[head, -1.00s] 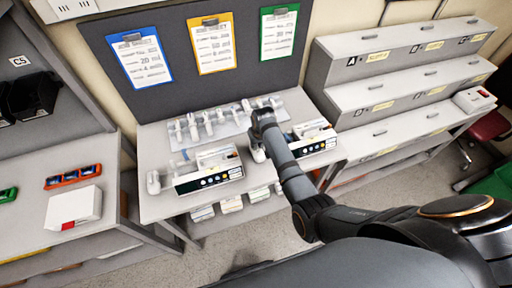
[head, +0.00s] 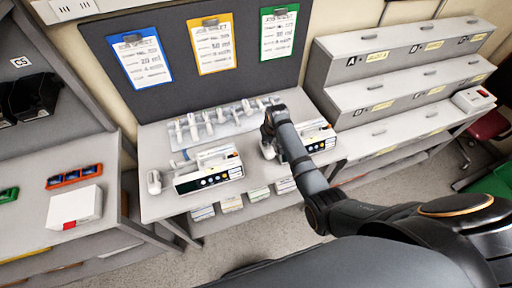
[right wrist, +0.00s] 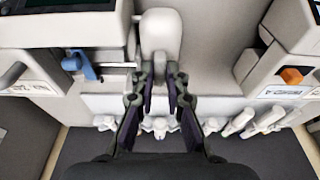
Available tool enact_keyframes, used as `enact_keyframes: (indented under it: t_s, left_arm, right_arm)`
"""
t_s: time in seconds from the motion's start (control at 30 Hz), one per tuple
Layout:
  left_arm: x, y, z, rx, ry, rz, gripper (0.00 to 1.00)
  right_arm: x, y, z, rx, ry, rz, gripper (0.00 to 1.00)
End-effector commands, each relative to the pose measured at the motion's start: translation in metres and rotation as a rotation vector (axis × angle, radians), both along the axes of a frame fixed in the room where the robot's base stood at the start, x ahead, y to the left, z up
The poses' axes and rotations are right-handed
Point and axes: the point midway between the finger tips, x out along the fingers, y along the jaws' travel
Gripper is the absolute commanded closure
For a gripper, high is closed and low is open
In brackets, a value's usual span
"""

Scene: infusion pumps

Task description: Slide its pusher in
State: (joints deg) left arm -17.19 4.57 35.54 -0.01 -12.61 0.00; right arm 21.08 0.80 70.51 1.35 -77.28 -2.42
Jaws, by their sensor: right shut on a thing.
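The right infusion pump (head: 318,138) stands on the grey table with its dark button panel facing front. Its white pusher block (right wrist: 160,36) is at the pump's left side, on a thin rod. My right gripper (right wrist: 161,74) is shut on this pusher, a finger on each side. In the head view, my right gripper (head: 268,143) and wrist hide much of the pusher. A blue part (right wrist: 84,64) shows between pump body and pusher in the right wrist view. The left pump (head: 208,172) has its own white pusher (head: 154,182) out at its left. My left gripper is out of view.
A rack with several white syringes (head: 207,122) lies behind the pumps. Three job sheets hang on the dark board (head: 175,60). A stepped drawer unit (head: 390,75) stands at right. A white box (head: 75,206) is on the left bench.

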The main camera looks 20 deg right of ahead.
Motion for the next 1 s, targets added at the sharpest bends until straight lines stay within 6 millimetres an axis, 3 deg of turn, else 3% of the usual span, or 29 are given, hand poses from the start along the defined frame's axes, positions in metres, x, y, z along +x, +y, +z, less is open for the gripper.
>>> enact_keyframes:
  t_s: [0.93, 0.97, 1.0]
  left_arm:
    - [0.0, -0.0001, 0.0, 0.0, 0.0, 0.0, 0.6]
    - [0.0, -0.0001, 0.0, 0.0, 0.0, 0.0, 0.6]
    - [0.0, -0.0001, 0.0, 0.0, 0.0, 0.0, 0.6]
  right_arm:
    - [0.0004, -0.0067, 0.0002, -0.001, 0.0, 0.0, 0.97]
    - [0.0004, -0.0065, 0.0002, -0.001, 0.0, 0.0, 0.83]
    - [0.0005, -0.0065, 0.0003, -0.001, 0.0, 0.0, 0.78]
